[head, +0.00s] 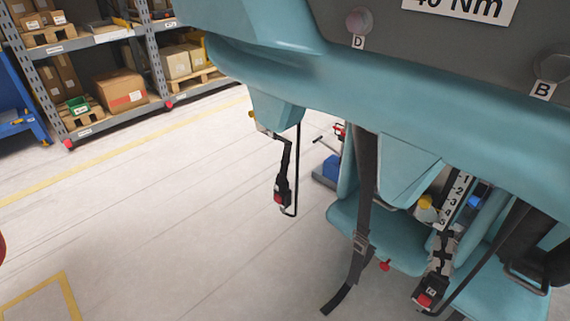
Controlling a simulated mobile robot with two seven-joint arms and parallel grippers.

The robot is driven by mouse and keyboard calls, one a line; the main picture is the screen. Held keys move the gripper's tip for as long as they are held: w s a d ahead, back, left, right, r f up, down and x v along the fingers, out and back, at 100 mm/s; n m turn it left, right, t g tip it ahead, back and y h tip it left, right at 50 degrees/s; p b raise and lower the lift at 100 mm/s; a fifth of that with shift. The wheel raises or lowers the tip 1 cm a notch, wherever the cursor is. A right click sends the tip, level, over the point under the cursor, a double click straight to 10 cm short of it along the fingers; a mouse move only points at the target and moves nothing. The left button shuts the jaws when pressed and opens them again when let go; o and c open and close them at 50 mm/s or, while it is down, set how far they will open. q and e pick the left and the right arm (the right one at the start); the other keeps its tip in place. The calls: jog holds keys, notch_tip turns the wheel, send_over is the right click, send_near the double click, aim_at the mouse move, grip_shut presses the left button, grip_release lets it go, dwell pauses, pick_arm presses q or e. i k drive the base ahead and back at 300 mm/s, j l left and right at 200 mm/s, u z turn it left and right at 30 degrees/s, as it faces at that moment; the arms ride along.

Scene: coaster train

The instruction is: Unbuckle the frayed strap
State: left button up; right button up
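Several dark straps hang below the teal coaster car (300,75). The strap at right (443,250) has pale, ragged patches along it and looks like the frayed one. Its lower end meets a buckle with a red button (425,300), and strap and buckle look joined. A plain dark strap (364,190) hangs in the middle with a metal slider and a loose tail. A short black strap with a red-button buckle (281,196) hangs further left and looks intact. Neither of my grippers is in view.
A numbered white scale (453,203) and a yellow knob (427,208) sit above the patched strap. Teal seats (390,240) are behind. Shelving with boxes (125,92) stands back left. The left floor is clear. Something red shows at the left edge.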

aim_at(422, 299)
jog(key=k+l+z, duration=0.1)
jog(key=z, duration=0.25)
jog(key=k+l+z, duration=0.1)
jog(key=z, duration=0.2)
jog(key=k+l+z, duration=0.1)
jog(key=z, duration=0.25)
jog(key=l, duration=0.1)
